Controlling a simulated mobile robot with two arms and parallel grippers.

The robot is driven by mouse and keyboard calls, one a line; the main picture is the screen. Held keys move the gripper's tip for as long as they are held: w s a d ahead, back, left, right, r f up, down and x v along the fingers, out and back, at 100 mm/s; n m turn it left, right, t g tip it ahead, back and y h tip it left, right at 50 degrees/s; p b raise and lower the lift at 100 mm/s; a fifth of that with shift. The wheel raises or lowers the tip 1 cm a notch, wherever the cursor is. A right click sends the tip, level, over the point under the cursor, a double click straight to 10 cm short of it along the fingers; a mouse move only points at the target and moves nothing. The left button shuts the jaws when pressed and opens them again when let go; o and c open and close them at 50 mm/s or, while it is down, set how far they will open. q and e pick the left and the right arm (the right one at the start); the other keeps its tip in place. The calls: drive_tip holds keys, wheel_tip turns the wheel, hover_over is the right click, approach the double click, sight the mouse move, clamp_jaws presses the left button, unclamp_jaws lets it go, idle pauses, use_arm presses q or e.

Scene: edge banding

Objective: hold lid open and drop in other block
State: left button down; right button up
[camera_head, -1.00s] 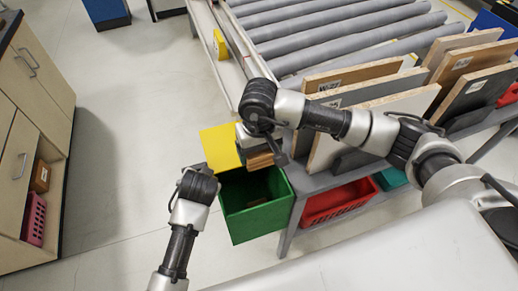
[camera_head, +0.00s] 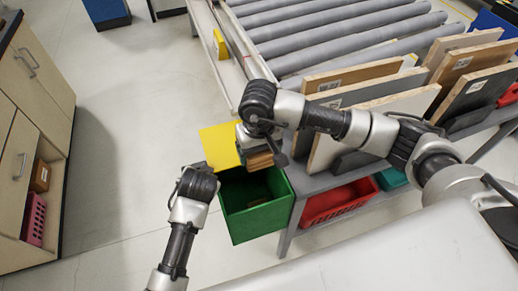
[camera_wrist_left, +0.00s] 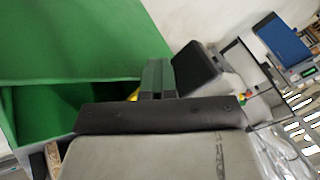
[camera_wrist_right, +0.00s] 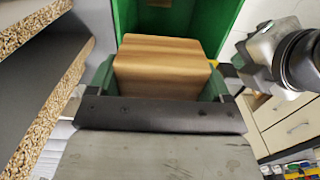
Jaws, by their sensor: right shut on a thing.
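The green bin (camera_head: 255,222) has its yellow lid (camera_head: 220,147) raised at the back. My right gripper (camera_head: 258,150) is shut on a wooden block (camera_head: 260,161), above the bin's back part near the lid. The right wrist view shows the block (camera_wrist_right: 163,68) between the fingers, with the green bin wall beyond.
A grey rack with upright boards (camera_head: 385,110) stands right of the bin, close to my right arm. A red crate (camera_head: 335,203) sits beneath it. A roller conveyor (camera_head: 340,35) lies behind. Open floor (camera_head: 120,150) is at the left, before a cabinet (camera_head: 35,110).

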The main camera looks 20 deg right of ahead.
drive_tip(key=shift+f, duration=1.6)
drive_tip(key=o, duration=0.9)
drive_tip(key=shift+r, duration=6.05)
